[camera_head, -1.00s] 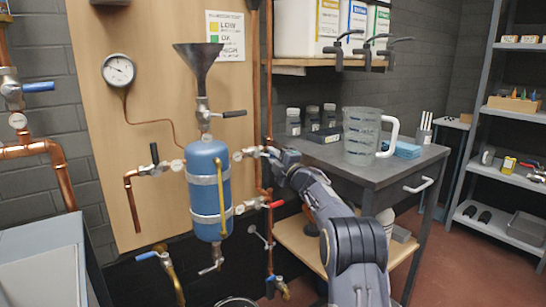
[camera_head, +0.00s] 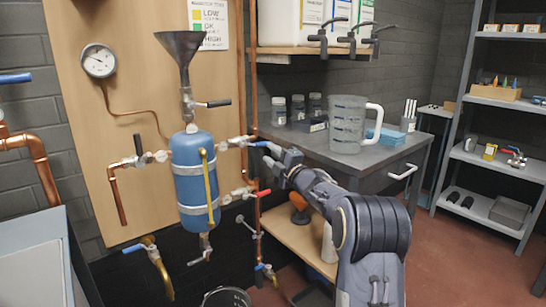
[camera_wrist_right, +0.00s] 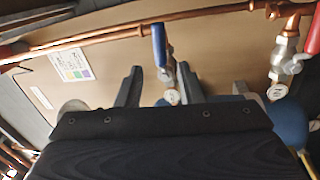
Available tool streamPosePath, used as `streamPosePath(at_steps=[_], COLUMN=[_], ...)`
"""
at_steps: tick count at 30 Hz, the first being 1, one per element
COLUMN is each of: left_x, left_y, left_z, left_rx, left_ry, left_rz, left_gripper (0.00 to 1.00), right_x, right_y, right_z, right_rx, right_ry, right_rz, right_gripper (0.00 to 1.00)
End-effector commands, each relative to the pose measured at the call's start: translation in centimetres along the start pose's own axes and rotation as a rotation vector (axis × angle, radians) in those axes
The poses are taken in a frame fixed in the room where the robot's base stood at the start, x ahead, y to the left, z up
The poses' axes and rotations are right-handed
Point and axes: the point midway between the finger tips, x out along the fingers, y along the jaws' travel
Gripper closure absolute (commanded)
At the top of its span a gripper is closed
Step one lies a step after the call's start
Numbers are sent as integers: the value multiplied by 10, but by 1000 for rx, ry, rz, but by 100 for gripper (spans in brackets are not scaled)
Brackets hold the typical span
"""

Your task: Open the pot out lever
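The blue pot (camera_head: 195,180) is mounted on the wooden board with a funnel (camera_head: 181,60) above it. On its upper right, a valve carries a blue lever (camera_head: 260,144), which sticks out to the right. My right gripper (camera_head: 276,160) is close to that lever's end, coming from the right. In the right wrist view, the gripper (camera_wrist_right: 159,72) is open, and the blue lever (camera_wrist_right: 158,46) appears between its two fingers. I cannot tell whether they touch. A red lever (camera_head: 262,193) is lower right of the pot. My left gripper is not in view.
A grey workbench (camera_head: 350,160) with a clear jug (camera_head: 347,125) stands behind my right arm. A black-handled valve (camera_head: 138,146) is left of the pot. A pressure gauge (camera_head: 98,60) is on the board. A bucket (camera_head: 226,297) is on the floor below.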

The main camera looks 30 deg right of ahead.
Motion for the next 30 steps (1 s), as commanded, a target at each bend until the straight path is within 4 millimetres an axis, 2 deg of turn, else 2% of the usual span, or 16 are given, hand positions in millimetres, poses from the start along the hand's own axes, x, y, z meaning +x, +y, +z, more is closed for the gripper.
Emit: streamPosePath(at_steps=[3,10,14,17,18,20,23,27,30], left_x=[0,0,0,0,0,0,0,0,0], left_y=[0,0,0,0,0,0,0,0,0], left_z=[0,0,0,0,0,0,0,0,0], left_rx=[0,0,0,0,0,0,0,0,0], left_ry=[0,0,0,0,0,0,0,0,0], left_rz=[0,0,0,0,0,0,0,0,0], left_gripper=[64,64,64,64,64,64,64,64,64], right_x=[-7,-8,-12,-29,-41,-65,-118,-193,-237], right_y=[0,0,5,19,25,30,22,-12,-35], right_z=[0,0,2,8,10,9,-10,-63,-101], right_rx=[1,0,28,151,234,393,707,1068,1239], right_ry=[0,0,-24,-119,-176,-272,-431,-593,-672], right_rz=[0,0,0,-5,-12,-35,-114,-281,-398], right_gripper=[66,66,82,95,100,100,100,100,100])
